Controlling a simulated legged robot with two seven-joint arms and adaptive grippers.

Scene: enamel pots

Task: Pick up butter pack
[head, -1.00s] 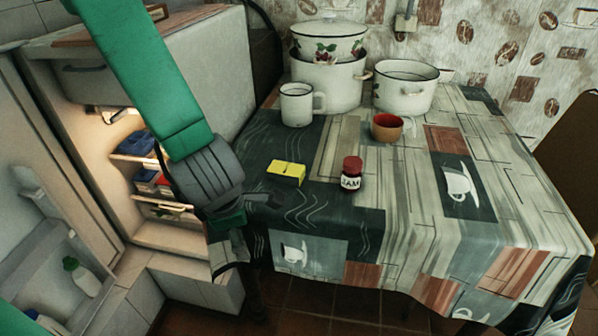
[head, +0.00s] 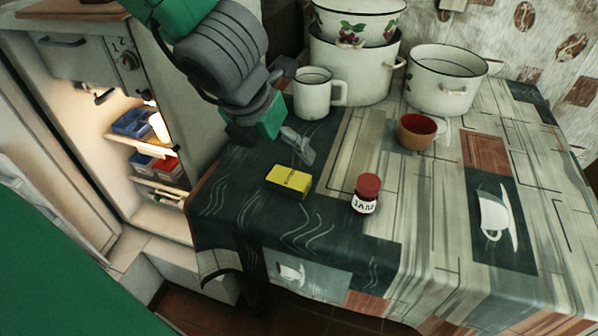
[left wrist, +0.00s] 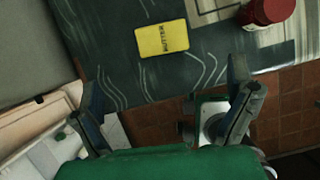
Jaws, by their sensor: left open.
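The butter pack (head: 289,181) is a small yellow block with dark lettering. It lies flat on the dark part of the tablecloth, near the table's left edge. It also shows at the top middle of the left wrist view (left wrist: 162,38), beyond the fingertips. My left gripper (head: 270,139) is open and empty, above the table just behind and to the left of the pack in the head view. In the left wrist view its two fingers (left wrist: 163,80) are spread wide, with a gap to the pack. My right gripper is not in view.
A jam jar (head: 367,193) with a red lid stands right of the butter. Behind are a white mug (head: 312,95), a brown cup (head: 416,133) and enamel pots (head: 446,82). An open lit fridge (head: 143,150) stands left. The tablecloth's front middle is clear.

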